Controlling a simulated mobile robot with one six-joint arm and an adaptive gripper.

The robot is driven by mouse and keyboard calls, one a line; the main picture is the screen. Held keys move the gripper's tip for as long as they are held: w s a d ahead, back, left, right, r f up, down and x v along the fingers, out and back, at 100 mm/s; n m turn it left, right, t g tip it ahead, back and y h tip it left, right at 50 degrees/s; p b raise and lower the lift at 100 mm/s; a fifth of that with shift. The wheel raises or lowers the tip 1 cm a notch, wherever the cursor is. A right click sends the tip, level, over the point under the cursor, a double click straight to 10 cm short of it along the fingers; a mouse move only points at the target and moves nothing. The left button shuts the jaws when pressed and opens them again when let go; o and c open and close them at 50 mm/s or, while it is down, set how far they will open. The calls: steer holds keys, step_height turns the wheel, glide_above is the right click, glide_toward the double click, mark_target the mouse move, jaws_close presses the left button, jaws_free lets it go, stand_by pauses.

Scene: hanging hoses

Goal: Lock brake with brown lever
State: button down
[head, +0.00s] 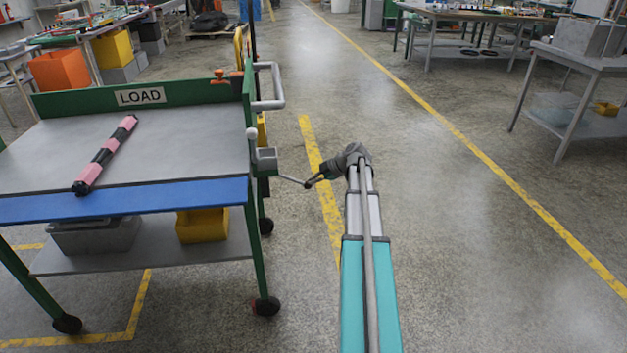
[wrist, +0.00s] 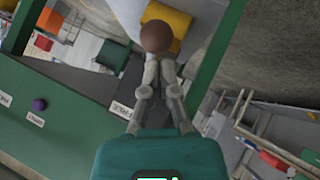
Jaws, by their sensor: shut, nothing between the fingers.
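A brown ball knob (wrist: 156,36) shows in the wrist view, just beyond my fingertips. I cannot tell whether they touch it. In the head view a thin grey lever (head: 291,179) reaches out from a grey box on the cart's right side and ends close to my gripper (head: 314,182). Its knob is too small and dark there to tell its colour. My gripper is shut and empty, with its fingers (wrist: 158,72) close together in the wrist view. The lever's shaft is mostly hidden in the wrist view.
The green cart (head: 142,97) marked LOAD carries a pink and black hose (head: 105,155). A grey handle (head: 272,104) sticks out on its right. A purple knob (wrist: 39,104) sits on a green panel beside labels. The floor right of my arm is clear.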

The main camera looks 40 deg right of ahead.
steer(key=p+v, duration=0.7)
steer(key=v, duration=0.5)
steer(key=shift+s+f, duration=0.15)
steer(key=shift+s, duration=0.3)
steer(key=shift+s, duration=0.1)
